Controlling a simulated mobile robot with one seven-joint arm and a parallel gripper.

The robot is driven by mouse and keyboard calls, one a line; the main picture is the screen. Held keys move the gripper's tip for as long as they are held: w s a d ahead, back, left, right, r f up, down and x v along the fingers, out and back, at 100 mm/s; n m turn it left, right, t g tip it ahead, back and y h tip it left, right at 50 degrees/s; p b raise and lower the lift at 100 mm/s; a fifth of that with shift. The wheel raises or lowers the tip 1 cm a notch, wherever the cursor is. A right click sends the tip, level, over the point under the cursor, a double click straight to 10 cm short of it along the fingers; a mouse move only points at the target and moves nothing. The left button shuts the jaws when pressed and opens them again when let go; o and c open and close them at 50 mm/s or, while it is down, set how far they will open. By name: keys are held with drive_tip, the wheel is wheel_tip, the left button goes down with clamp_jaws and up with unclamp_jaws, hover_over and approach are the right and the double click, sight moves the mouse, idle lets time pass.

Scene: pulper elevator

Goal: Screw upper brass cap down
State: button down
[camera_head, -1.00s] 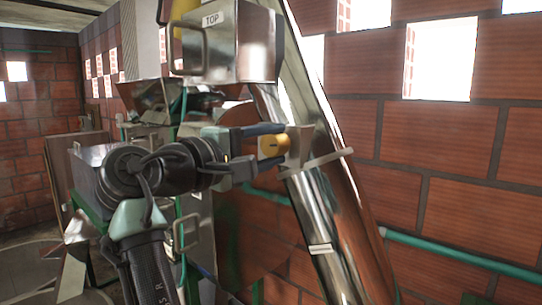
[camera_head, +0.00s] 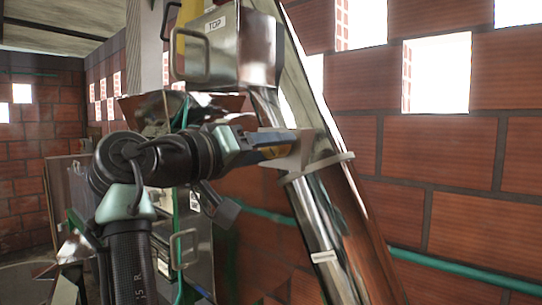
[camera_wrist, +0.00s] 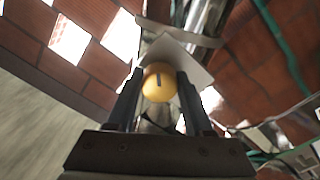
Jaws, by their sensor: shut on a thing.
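In the head view, my gripper (camera_head: 280,143) reaches the plate from the left. There only a yellowish strip of the cap (camera_head: 273,153) shows, as the fingers hide most of it.
A metal box marked TOP (camera_head: 227,50), with a handle, is just above my gripper. A flange (camera_head: 317,167) rings the tube beside the plate. A brick wall (camera_head: 455,165) with bright openings and a green pipe (camera_head: 440,264) stand behind. Metal equipment with handles is below my wrist.

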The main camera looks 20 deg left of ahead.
drive_tip(key=m+b, duration=0.1)
drive_tip(key=m, duration=0.3)
drive_tip(key=shift+m, duration=0.4)
drive_tip(key=m+b, duration=0.1)
drive_tip(key=m, duration=0.2)
drive_tip(key=shift+m, duration=0.3)
drive_tip(key=m, duration=0.3)
drive_tip(key=shift+a+m+b, duration=0.1)
drive_tip(key=shift+m+b, duration=0.2)
drive_tip(key=shift+w+m, duration=0.1)
drive_tip(key=shift+m, duration=1.7)
drive_tip(key=shift+c, duration=1.4)
unclamp_jaws()
